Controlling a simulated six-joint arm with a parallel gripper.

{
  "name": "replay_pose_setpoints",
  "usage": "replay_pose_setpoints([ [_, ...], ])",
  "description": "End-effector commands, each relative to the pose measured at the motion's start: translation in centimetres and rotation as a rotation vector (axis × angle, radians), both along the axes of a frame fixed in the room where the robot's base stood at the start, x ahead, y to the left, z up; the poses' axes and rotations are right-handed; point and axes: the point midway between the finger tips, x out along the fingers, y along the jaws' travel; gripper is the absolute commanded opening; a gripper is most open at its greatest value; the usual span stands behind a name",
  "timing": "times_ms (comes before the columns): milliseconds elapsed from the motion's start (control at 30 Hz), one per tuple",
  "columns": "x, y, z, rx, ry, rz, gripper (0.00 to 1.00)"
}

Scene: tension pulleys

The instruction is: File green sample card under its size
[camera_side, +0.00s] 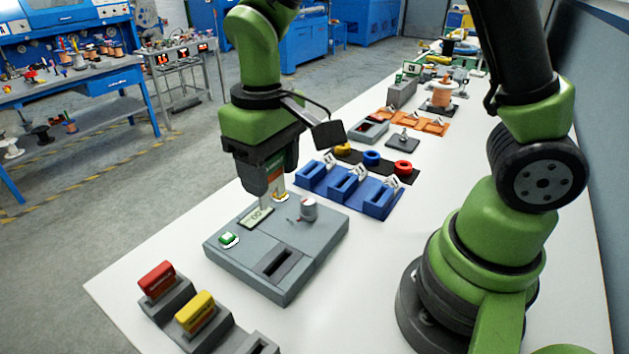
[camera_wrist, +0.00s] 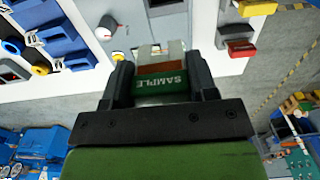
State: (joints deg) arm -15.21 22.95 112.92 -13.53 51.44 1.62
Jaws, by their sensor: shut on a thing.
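My gripper (camera_side: 268,190) is shut on the green sample card (camera_wrist: 162,82), above the far left part of a grey console (camera_side: 300,240). In the wrist view, the card sits between both fingers (camera_wrist: 160,68). It has a green band lettered SAMPLE, an orange band and a pale part. In the side view, the fingers hide much of the card. The console carries a small display (camera_side: 256,217), a green button (camera_side: 228,239), a grey cylinder (camera_side: 308,209) and a dark slot (camera_side: 278,262). Blue bins (camera_side: 347,189) stand behind it in a row of three.
A red card (camera_side: 157,279) and a yellow card (camera_side: 195,312) stand in grey holders at the front left. A holder (camera_side: 262,346) with a dark slot is cut off at the bottom edge. Coloured rings (camera_side: 371,158) lie behind the bins. White table is bare right of the console.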

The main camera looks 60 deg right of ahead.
Motion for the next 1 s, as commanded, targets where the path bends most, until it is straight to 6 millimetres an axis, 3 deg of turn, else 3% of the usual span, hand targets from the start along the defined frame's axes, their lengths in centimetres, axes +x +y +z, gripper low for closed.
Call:
replay_pose_setpoints([
  [167,2.3,-5.7,-1.4,-0.001,0.002,-0.017,0.26],
  [267,3.1,-10.2,-2.4,0.0,0.003,-0.019,0.26],
  [400,3.1,-16.3,-3.9,0.001,0.003,-0.018,0.26],
  [533,2.4,-20.6,-4.9,0.001,0.001,-0.012,0.26],
  [700,1.5,-23.4,-5.7,0.001,0.001,-0.006,0.26],
  [1000,1.3,-23.9,-7.5,0.002,0.003,0.0,0.26],
])
